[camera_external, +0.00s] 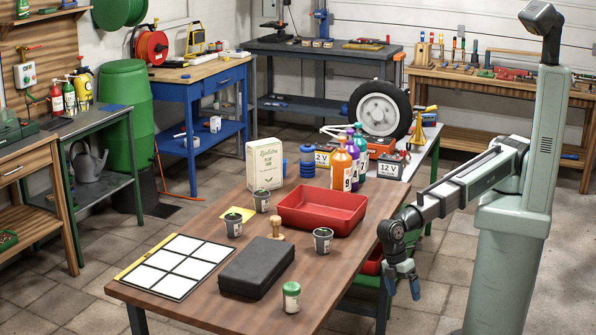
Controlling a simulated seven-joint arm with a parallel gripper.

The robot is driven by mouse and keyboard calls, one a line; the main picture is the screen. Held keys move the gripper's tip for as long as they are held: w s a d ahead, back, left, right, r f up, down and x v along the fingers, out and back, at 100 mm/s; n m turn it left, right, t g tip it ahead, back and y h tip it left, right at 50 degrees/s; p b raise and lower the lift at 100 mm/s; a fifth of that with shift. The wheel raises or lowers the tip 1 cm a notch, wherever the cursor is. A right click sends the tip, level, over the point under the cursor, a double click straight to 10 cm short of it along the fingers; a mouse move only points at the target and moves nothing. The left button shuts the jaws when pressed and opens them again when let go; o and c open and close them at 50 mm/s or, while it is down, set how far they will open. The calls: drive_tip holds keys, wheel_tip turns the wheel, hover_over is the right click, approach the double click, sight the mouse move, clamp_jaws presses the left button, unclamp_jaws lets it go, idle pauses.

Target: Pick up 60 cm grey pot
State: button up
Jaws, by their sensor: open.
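Three small dark grey pots stand upright on the wooden table. One grey pot (323,242) is near the right edge, in front of the red tray. Another grey pot (233,226) is left of the tray, beside a yellow-green sheet. The third grey pot (262,201) stands in front of the white box. Each has a pale label, too small to read, so I cannot tell which is the 60 cm one. My gripper (402,284) is open and empty. It points down beyond the table's right edge, apart from all the pots.
The table (200,305) also holds a red tray (322,207), black case (257,267), white-panelled board (170,265), wooden stamp (276,227), lidded jar (291,297), white box (264,165) and several bottles (341,168). Bare tabletop lies around the front pot.

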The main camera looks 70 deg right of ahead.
wheel_tip(320, 180, up, 6)
drive_tip(key=a, duration=0.2)
drive_tip(key=m+t, duration=0.3)
drive_tip(key=m, duration=0.1)
approach(323, 232)
drive_tip(key=f, duration=1.2)
drive_tip(key=shift+s+a, duration=0.25)
drive_tip(key=shift+c, duration=0.3)
drive_tip(key=c, duration=1.1)
